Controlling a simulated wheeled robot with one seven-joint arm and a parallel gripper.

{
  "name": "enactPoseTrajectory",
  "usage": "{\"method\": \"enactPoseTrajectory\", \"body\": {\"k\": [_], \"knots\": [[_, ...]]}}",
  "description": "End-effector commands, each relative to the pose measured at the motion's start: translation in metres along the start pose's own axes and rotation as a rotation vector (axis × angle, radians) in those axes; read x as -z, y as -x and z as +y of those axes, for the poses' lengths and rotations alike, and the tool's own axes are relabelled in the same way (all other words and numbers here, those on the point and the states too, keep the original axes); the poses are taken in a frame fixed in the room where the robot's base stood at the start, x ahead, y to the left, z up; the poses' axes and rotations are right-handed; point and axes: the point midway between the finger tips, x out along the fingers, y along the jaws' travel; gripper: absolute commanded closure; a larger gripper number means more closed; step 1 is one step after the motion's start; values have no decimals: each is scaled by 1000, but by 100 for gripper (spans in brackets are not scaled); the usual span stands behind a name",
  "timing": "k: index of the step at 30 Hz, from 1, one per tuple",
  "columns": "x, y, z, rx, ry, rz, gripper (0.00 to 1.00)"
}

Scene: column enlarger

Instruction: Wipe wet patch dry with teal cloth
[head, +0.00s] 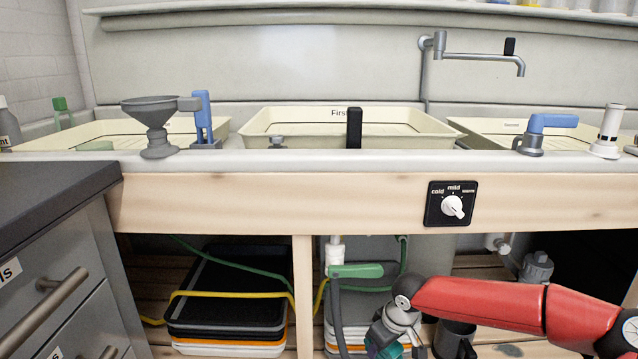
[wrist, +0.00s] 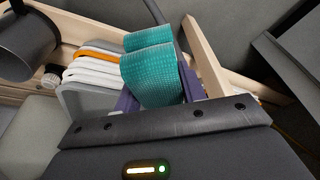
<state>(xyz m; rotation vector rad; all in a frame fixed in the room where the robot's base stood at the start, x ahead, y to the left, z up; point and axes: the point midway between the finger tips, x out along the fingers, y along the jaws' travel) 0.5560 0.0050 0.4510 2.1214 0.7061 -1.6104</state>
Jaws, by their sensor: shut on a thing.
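The teal cloth (wrist: 150,78) is folded between the dark purple fingers of my gripper (wrist: 158,92) in the wrist view. My gripper is shut on it, and the cloth sticks out beyond the fingertips. In the head view my gripper (head: 388,344) is low at the bottom edge, in front of the open shelf under the sink. Only a small bit of the teal cloth (head: 386,352) shows there, cut off by the frame. I cannot make out a wet patch in either view.
A dark mug (head: 455,341) stands right of my gripper. A wooden post (head: 303,290), a grey hose (head: 337,310) and the sink front (head: 330,200) bound the space.

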Motion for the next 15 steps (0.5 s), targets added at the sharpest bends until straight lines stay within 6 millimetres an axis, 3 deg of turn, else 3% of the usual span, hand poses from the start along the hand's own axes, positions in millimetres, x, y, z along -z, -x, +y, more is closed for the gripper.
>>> {"method": "enactPoseTrajectory", "body": {"k": [9, 15], "knots": [[-15, 2, -7, -130, -452, -2, 92], [-21, 1, -10, -166, -594, -1, 92]]}}
